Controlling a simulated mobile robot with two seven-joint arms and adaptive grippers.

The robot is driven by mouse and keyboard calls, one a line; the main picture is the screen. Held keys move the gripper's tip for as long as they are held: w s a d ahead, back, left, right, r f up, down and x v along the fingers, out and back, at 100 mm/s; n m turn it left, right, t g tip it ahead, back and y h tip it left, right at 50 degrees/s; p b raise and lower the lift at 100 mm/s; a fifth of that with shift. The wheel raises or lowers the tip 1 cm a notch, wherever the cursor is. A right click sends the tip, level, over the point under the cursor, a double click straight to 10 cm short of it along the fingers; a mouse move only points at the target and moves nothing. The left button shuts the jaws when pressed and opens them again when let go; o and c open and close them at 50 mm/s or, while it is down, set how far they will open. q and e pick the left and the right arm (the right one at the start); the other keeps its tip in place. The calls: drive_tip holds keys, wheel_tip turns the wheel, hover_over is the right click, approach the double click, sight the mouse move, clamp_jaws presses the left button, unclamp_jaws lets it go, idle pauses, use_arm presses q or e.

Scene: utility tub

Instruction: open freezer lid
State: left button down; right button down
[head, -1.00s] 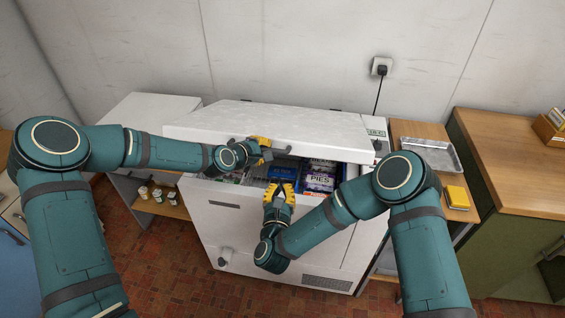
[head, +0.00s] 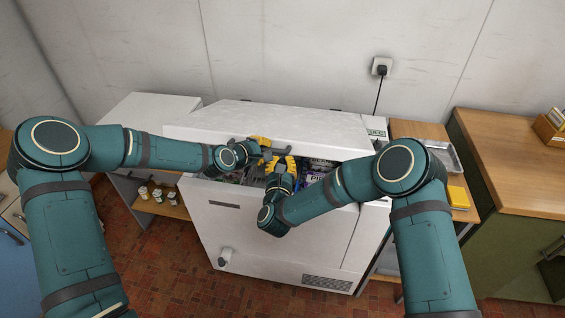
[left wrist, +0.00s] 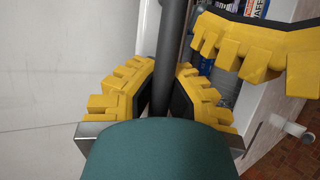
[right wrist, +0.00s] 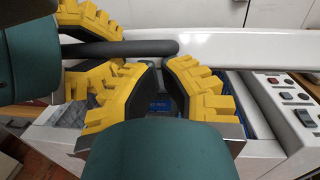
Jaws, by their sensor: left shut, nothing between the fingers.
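The white chest freezer's lid (head: 290,122) is partly raised, leaving a gap at the front that shows packages (head: 318,170) inside. A dark bar handle is on the lid's front; it shows in the left wrist view (left wrist: 170,30) and the right wrist view (right wrist: 125,48). My left gripper (head: 264,143) is at this handle, its yellow fingers to either side of the bar in its wrist view, closed without gripping it. My right gripper (head: 281,160) has its fingers apart at the front opening, just below the handle. Its fingertips (right wrist: 163,65) appear close to the handle's end; contact is unclear.
The freezer's front wall (head: 270,235) stands below the opening. A control panel with switches (right wrist: 292,97) is on its right rim. A wooden counter (head: 510,150) and yellow sponge-like block (head: 458,197) are to the right. A white cabinet (head: 150,112) stands left.

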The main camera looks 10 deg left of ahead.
sight(284, 152)
drive_tip(key=r, duration=0.1)
drive_tip(key=w+r, duration=0.1)
drive_tip(key=r, duration=0.1)
drive_tip(key=shift+d+r, duration=0.1)
use_arm(q)
drive_tip(key=shift+s+f, duration=0.2)
drive_tip(key=shift+f, duration=0.05)
use_arm(e)
drive_tip(key=shift+w+r, duration=0.15)
drive_tip(key=shift+r, duration=0.25)
use_arm(q)
drive_tip(key=c, duration=1.2)
unclamp_jaws()
drive_tip(key=shift+c, duration=0.2)
